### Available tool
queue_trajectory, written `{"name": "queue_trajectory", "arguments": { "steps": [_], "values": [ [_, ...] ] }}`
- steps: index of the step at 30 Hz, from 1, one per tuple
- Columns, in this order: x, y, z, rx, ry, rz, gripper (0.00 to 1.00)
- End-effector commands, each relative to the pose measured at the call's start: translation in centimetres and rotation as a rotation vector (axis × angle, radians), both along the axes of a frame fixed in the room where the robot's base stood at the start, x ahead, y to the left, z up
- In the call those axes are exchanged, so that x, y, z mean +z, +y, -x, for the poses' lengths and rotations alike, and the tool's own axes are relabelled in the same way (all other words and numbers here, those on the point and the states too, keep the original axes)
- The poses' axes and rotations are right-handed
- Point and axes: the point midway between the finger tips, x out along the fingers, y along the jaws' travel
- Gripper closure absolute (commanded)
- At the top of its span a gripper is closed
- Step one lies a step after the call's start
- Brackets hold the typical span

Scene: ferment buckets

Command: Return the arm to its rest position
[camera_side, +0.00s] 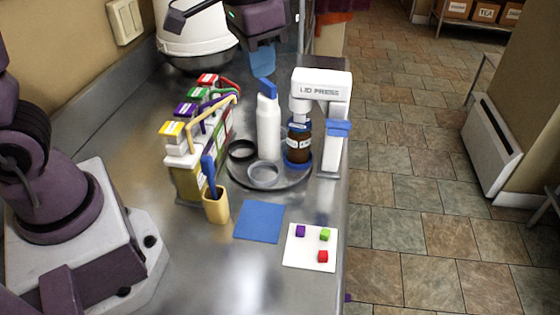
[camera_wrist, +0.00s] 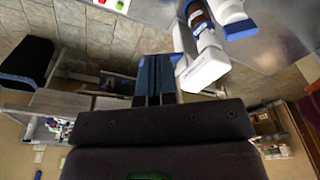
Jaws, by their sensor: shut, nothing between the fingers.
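My gripper (camera_side: 262,62) is at the top of the side view, above the counter and behind the lid press, with its blue fingers pointing down. In the wrist view its fingers (camera_wrist: 155,78) lie together, shut and empty. It touches nothing that I can see. The white lid press (camera_side: 322,88) stands below and to the right of it in the side view; it also shows in the wrist view (camera_wrist: 206,66). A brown bottle (camera_side: 298,146) stands upright under the press head. A white bottle (camera_side: 268,128) with a blue top stands left of it.
A round turntable (camera_side: 238,178) carries the bottles and two rings. Dispensers (camera_side: 187,180) with coloured lids line its left side. A tan cup (camera_side: 216,207), a blue mat (camera_side: 259,221) and a white card (camera_side: 308,262) with three cubes lie in front.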

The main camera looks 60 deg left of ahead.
Motion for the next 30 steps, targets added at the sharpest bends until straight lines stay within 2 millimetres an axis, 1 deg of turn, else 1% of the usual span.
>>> {"name": "queue_trajectory", "arguments": {
  "steps": [1, 6, 9, 12, 15, 17, 21, 30],
  "values": [
    [0.8, 0.8, 1.9, 0.019, -0.034, 0.005, 1.0],
    [1.8, 2.9, 7.6, 0.076, -0.141, 0.02, 1.0],
    [2.0, 3.9, 10.4, 0.108, -0.205, 0.029, 1.0],
    [2.2, 4.5, 12.4, 0.132, -0.263, 0.036, 1.0],
    [2.6, 4.9, 13.5, 0.149, -0.312, 0.04, 1.0],
    [3.1, 5.0, 13.8, 0.155, -0.338, 0.042, 1.0],
    [3.8, 5.2, 13.9, 0.162, -0.369, 0.043, 1.0],
    [3.8, 5.2, 13.9, 0.163, -0.367, 0.042, 1.0]
  ]
}}
